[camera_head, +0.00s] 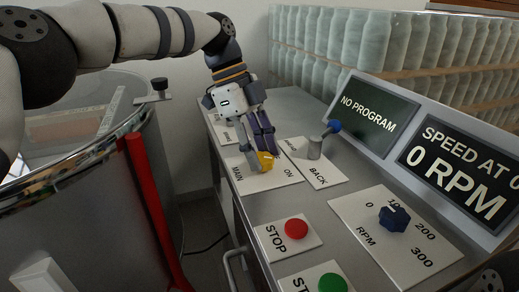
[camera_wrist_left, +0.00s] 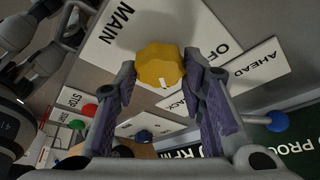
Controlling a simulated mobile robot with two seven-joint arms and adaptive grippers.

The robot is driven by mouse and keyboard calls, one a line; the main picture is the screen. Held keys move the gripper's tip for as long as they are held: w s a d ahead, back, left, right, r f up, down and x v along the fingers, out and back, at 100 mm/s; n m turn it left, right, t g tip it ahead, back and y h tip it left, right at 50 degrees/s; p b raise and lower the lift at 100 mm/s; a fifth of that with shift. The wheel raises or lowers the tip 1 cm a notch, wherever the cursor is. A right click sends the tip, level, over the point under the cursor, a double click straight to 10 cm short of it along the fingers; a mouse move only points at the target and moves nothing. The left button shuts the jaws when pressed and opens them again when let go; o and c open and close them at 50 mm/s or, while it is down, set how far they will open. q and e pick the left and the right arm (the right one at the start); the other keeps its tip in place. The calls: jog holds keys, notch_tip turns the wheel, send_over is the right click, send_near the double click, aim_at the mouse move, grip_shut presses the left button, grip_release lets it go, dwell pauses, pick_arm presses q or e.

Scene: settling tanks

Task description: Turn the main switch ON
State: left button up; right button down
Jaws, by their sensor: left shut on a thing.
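The main switch is a yellow faceted knob (camera_head: 265,161) on a white plate (camera_head: 262,182) marked MAIN and ON. It also shows in the wrist view (camera_wrist_left: 160,64), where MAIN and OFF can be read. A small white mark on the knob lies at its lower side in the wrist view. My left gripper (camera_head: 261,154) reaches down over the plate with one finger on each side of the knob. It is shut on the knob. The gripper covers part of the plate in the head view. My right gripper is not seen.
A blue-tipped lever (camera_head: 333,127) stands close behind on the BACK plate. Red (camera_head: 296,228) and green (camera_head: 332,283) buttons and a blue RPM knob (camera_head: 394,217) lie nearer. A tank with a red bar (camera_head: 153,206) stands left.

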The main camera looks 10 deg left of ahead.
pick_arm(q)
jog(key=o, duration=1.1)
jog(key=shift+f, duration=0.1)
jog(key=shift+o, duration=0.2)
jog(key=v, duration=0.7)
jog(key=shift+r, duration=0.25)
